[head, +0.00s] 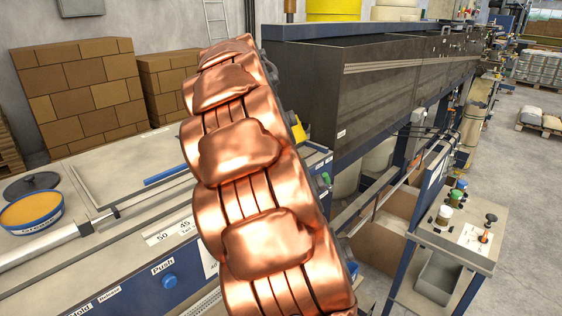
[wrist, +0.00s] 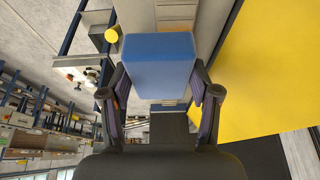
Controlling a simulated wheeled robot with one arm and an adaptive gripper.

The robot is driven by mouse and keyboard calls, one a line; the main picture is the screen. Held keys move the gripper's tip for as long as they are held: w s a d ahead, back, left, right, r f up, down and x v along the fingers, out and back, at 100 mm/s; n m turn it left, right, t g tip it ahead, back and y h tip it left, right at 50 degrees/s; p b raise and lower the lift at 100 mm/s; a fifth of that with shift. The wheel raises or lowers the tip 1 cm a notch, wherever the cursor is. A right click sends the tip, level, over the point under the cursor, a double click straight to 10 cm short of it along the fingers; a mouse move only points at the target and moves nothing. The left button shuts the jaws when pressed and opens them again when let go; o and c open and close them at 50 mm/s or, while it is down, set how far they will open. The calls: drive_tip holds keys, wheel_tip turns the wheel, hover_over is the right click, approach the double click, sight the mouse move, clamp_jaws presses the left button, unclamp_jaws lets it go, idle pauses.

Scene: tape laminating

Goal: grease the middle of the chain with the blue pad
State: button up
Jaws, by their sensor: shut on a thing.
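In the wrist view my gripper (wrist: 160,93) is shut on the blue pad (wrist: 160,62), a plain blue block with one finger on each side. The pad sits level and central between the fingers. In the head view my copper-coloured arm fills the middle and hides much of the bench behind it; the gripper and pad do not show there. I cannot make out the chain in either view. A round blue tin (head: 30,212) with an orange-yellow filling stands on the bench at the left of the head view.
The bench (head: 110,250) carries a blue push button (head: 169,281) and a metal rod. A long dark machine housing (head: 380,85) stands behind. A large yellow surface (wrist: 265,70) fills the wrist view's right side.

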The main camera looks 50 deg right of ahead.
drive_tip(key=shift+a+b, duration=0.4)
drive_tip(key=shift+a, duration=0.85)
drive_tip(key=shift+d+p, duration=0.5)
drive_tip(key=shift+d, duration=4.85)
drive_tip(key=shift+r+p, duration=0.15)
drive_tip(key=shift+p, duration=0.15)
wheel_tip(320, 180, up, 8)
drive_tip(key=p, duration=0.2)
drive_tip(key=shift+p, duration=0.35)
